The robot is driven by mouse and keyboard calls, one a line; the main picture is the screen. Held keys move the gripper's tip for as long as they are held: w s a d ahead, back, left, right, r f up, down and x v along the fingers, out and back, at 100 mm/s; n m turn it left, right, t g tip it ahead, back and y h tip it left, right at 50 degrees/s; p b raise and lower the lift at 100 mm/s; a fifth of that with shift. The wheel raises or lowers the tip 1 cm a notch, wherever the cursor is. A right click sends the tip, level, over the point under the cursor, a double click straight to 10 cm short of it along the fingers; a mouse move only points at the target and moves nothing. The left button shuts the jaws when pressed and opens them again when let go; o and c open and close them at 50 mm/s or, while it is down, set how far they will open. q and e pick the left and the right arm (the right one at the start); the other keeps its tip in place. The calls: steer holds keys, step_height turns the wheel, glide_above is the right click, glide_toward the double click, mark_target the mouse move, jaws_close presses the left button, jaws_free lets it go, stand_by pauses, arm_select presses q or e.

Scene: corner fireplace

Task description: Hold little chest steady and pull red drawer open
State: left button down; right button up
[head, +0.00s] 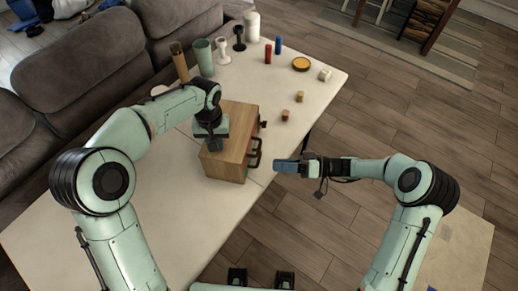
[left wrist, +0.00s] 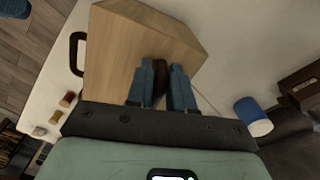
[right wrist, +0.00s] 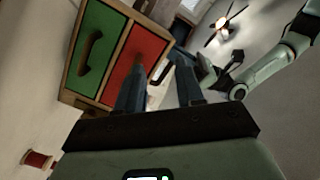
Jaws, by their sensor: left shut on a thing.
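The little wooden chest (head: 226,158) stands on the white table, its drawer front facing right. My left gripper (head: 212,138) is over its top, shut on a dark brown knob (left wrist: 160,78) there. In the right wrist view, the green drawer (right wrist: 97,50) with its dark handle is at left and the red drawer (right wrist: 128,62) is beside it. Both look closed. Dark handles (head: 254,159) stick out from the front. My right gripper (head: 284,166) is right of the chest, apart from it, fingers open and empty. One finger partly covers the red drawer in the right wrist view.
A grey sofa (head: 75,75) borders the left side. Open floor lies right of the table.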

steer(key=d+f+m+t, duration=0.35)
steer(key=m+t, duration=0.65)
steer(key=m, duration=0.5)
steer(key=f+x, duration=0.2)
steer(key=x, duration=0.9)
steer(key=shift+w+a+r+h, duration=0.3)
steer(key=shift+w+a+r, duration=0.05)
steer(key=shift+w, duration=0.15)
steer(key=shift+c, duration=0.3)
jaws_close()
steer(key=shift+d, duration=0.15)
